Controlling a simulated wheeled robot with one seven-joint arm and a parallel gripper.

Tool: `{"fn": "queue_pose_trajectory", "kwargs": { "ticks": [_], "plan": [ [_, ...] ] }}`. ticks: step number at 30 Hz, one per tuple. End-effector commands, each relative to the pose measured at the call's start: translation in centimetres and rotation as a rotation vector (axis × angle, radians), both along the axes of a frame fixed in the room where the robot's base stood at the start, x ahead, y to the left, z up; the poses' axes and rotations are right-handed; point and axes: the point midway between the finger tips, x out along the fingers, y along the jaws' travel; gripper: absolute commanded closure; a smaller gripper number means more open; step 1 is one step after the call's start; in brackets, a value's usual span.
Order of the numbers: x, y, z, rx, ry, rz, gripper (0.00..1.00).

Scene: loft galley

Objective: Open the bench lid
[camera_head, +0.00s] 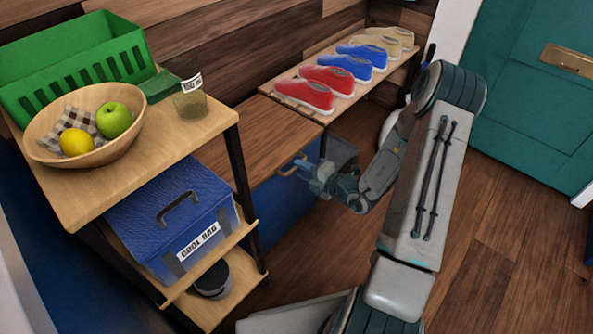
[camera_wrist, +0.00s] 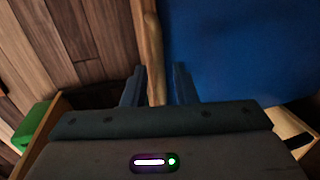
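The bench lid (camera_head: 262,135) is a flat brown wooden board lying level on the bench, whose front (camera_head: 290,205) is blue. A pale wooden handle (camera_head: 292,166) shows at the lid's front edge. My gripper (camera_head: 314,178) is at this front edge, just right of the handle. In the wrist view my gripper (camera_wrist: 159,88) has its two blue fingers apart. A wooden strip (camera_wrist: 151,45) runs between them, beside a blue panel (camera_wrist: 225,50). I cannot tell whether this strip is the handle or the lid's edge, and no firm contact shows.
A slatted shoe rack (camera_head: 345,80) with several shoes stands behind the lid. At the left, a shelf unit (camera_head: 190,135) holds a green crate (camera_head: 75,70), a fruit bowl (camera_head: 95,135), a glass (camera_head: 190,100) and a blue cool bag (camera_head: 180,225). Wooden floor (camera_head: 500,240) is open at right.

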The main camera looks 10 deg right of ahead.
Motion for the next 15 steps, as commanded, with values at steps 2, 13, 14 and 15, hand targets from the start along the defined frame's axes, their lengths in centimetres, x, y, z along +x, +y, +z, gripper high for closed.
{"fn": "queue_pose_trajectory", "kwargs": {
  "ticks": [2, 13, 14, 15],
  "plan": [
    [1.0, 0.7, -0.5, -0.002, -0.001, 0.003, 0.74],
    [2.3, 1.7, -0.6, -0.001, 0.001, 0.0, 0.74],
    [2.3, 1.7, -0.6, -0.001, 0.001, 0.0, 0.74],
    [2.3, 1.7, -0.6, -0.001, 0.0, 0.0, 0.74]
  ]
}}
